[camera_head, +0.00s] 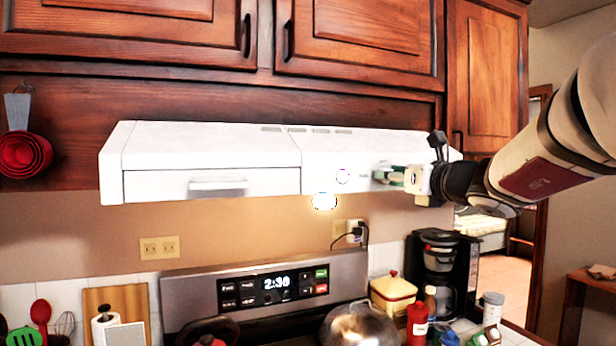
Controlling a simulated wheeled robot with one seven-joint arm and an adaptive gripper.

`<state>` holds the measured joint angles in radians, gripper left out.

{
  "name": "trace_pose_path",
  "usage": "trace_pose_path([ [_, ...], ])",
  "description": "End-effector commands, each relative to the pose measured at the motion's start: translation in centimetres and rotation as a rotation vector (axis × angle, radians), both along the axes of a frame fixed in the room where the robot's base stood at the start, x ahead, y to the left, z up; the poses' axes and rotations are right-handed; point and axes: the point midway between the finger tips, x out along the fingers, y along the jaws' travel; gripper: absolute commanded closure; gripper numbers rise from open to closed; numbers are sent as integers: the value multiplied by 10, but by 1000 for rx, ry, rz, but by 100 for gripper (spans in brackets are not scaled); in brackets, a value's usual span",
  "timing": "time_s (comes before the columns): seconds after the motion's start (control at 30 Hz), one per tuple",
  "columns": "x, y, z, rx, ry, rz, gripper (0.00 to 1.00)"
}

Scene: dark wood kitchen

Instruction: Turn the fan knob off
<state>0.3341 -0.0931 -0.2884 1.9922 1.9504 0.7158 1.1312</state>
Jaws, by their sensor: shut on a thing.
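The white range hood (215,150) hangs under the dark wood cabinets, with its front face toward me. A round knob (343,176) shows on the right part of that face, left of my gripper and apart from it. My gripper (382,175) reaches in from the right, with its green fingertips at the hood's front face. It is shut on a small knob there, mostly hidden by the fingers. Markings on the hood are too small to read.
The hood lamp (324,201) glows under the hood. Below are the stove panel (270,286), a pot (360,326), a yellow canister (393,294) and a coffee maker (442,270). Red measuring cups (25,158) hang at left. The space in front of the hood's left part is clear.

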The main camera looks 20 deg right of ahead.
Motion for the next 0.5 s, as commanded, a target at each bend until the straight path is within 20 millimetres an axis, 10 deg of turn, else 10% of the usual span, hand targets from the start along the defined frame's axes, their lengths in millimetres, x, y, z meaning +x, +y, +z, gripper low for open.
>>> trace_pose_path([
  [0.5, 3, 1, -3, -295, -14, -1, 100],
])
